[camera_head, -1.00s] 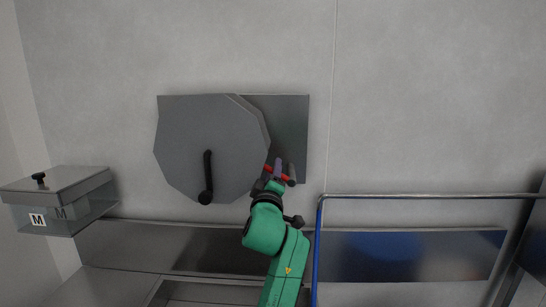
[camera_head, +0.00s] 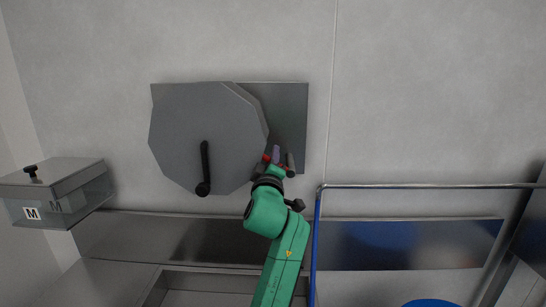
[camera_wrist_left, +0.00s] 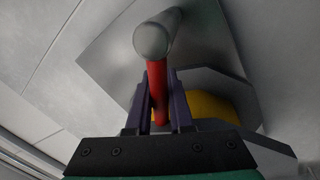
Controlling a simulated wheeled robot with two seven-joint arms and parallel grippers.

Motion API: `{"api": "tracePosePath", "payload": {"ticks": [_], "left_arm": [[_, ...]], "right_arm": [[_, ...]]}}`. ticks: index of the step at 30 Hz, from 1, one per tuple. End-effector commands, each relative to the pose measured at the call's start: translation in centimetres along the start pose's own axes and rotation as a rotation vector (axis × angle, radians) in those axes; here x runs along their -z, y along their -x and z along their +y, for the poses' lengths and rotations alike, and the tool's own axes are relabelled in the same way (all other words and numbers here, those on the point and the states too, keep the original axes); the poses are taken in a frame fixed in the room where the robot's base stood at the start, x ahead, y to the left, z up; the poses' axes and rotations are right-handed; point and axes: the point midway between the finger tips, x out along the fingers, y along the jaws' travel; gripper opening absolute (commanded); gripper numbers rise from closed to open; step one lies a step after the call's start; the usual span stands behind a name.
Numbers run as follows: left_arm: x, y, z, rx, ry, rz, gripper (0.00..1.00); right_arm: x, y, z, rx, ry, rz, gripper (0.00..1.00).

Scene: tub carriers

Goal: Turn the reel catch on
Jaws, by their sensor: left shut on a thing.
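The reel (camera_head: 205,115) is a large grey many-sided drum on a dark plate on the wall, with a black crank handle (camera_head: 204,165) hanging down its face. The catch (camera_wrist_left: 157,85), a red bar with a grey round end, is at the reel's lower right edge. Only small red parts of it and the grey end (camera_head: 291,163) show in the head view. My left gripper (camera_head: 276,155) is at the catch, its purple fingers shut on the red bar. In the left wrist view, the fingers (camera_wrist_left: 159,88) stand on both sides of the bar. My right gripper is out of view.
A clear lidded box (camera_head: 58,195) marked M is at the left. A blue post with a metal rail (camera_head: 430,186) stands just right of my left arm. A metal ledge (camera_head: 150,233) runs below the reel. A yellow thing (camera_wrist_left: 208,104) shows behind the fingers.

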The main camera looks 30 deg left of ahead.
Motion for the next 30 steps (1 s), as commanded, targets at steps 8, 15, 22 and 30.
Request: {"api": "tracePosePath", "payload": {"ticks": [8,15,22,30], "left_arm": [[0.11,-0.03,0.20,-0.005,0.004,0.001,0.00],[0.14,-0.03,0.26,-0.006,0.005,0.002,0.00],[0.18,-0.03,0.31,-0.007,0.005,0.002,0.00],[0.22,-0.03,0.36,-0.008,0.005,0.003,0.00]], "right_arm": [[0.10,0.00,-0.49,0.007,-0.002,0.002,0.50],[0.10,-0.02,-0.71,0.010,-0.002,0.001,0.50],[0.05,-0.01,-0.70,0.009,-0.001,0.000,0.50],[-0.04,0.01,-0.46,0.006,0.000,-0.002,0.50]]}}
